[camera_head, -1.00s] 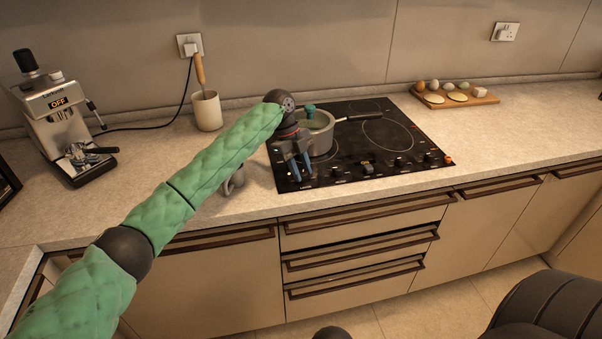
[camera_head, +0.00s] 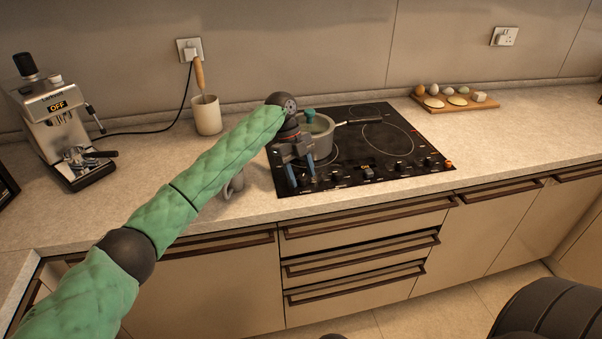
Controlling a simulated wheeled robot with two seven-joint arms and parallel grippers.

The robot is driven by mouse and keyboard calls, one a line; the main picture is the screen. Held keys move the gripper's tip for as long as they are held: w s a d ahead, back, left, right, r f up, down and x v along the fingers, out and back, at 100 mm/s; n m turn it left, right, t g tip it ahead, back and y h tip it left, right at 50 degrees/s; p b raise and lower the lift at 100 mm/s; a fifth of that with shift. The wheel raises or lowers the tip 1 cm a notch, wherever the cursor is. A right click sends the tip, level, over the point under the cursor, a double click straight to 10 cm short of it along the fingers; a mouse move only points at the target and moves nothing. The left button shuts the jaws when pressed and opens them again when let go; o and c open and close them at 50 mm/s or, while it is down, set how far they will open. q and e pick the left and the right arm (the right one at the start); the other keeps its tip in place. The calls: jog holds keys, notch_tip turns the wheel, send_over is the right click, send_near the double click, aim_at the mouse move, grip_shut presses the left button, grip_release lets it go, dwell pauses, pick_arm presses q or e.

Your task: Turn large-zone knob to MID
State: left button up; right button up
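The black cooktop (camera_head: 350,162) is set in the counter, with a row of knobs along its front edge. My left gripper (camera_head: 303,180) reaches over the cooktop's front left corner, pointing down. Its two blue fingers are apart, one on each side of the leftmost knob area. That front-left knob (camera_head: 303,180) shows small and dark between the fingertips. Whether the fingers touch it, and its pointer setting, I cannot tell. Other knobs (camera_head: 368,173) line the front edge to the right. My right gripper is out of view.
A grey pot (camera_head: 320,137) stands on the cooktop just behind my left gripper. A grey mug (camera_head: 235,184) is partly hidden by my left forearm. A utensil crock (camera_head: 207,115), coffee machine (camera_head: 57,125) and food board (camera_head: 455,104) stand farther off.

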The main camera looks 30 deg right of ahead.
pick_arm(q)
jog(key=b+v, duration=0.2)
jog(key=v, duration=0.5)
jog(key=shift+r, duration=0.4)
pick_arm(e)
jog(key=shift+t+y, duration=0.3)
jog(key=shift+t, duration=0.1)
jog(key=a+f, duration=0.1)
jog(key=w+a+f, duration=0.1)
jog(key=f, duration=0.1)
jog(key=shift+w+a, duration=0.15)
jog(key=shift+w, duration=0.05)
pick_arm(q)
jog(key=shift+w, duration=0.15)
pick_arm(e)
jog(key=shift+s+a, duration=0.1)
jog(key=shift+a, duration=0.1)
